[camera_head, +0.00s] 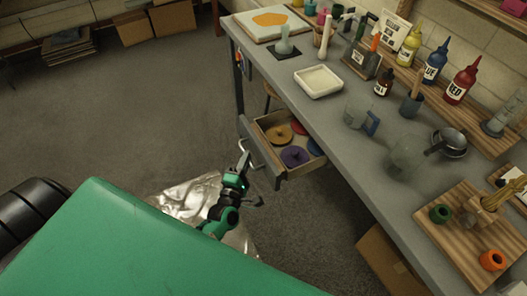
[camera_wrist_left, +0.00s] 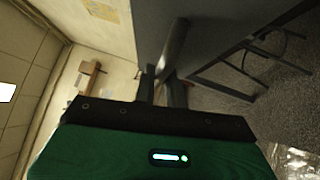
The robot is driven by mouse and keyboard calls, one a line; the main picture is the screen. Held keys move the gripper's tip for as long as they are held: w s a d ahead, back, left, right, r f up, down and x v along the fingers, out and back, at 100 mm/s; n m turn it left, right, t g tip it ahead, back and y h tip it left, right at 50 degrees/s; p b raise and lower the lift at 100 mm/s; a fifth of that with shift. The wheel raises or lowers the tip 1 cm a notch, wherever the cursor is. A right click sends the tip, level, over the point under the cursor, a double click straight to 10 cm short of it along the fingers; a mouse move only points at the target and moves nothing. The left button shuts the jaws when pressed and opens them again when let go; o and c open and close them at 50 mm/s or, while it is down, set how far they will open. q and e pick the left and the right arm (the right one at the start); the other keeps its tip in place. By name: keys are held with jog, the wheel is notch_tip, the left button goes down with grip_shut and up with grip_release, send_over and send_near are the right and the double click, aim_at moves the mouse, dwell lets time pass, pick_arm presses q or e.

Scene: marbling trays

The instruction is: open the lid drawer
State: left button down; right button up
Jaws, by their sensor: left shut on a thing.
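The lid drawer (camera_head: 262,150) under the workbench stands pulled out, with several round lids in it, among them a brown one (camera_head: 278,134), a purple one (camera_head: 294,156) and a red one. My left gripper (camera_head: 243,162) is at the drawer's front, shut on its handle. In the left wrist view my left gripper's fingers (camera_wrist_left: 161,88) close on the grey bar handle (camera_wrist_left: 174,48). The handle is partly hidden by the fingers in the head view. My right gripper is not in view.
The grey workbench (camera_head: 330,110) carries a white tray (camera_head: 318,81), clear cups, paint bottles and a wooden board (camera_head: 455,240). A cardboard box (camera_head: 390,262) stands under the bench at the lower right. A crumpled shiny sheet (camera_head: 190,200) lies on the floor.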

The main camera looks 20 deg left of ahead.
pick_arm(q)
jog(key=s+a, duration=0.2)
jog(key=shift+s, duration=0.4)
jog(key=shift+s+a, duration=0.35)
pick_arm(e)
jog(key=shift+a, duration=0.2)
pick_arm(q)
jog(key=c, duration=1.5)
grip_release()
jog(key=shift+o, duration=0.2)
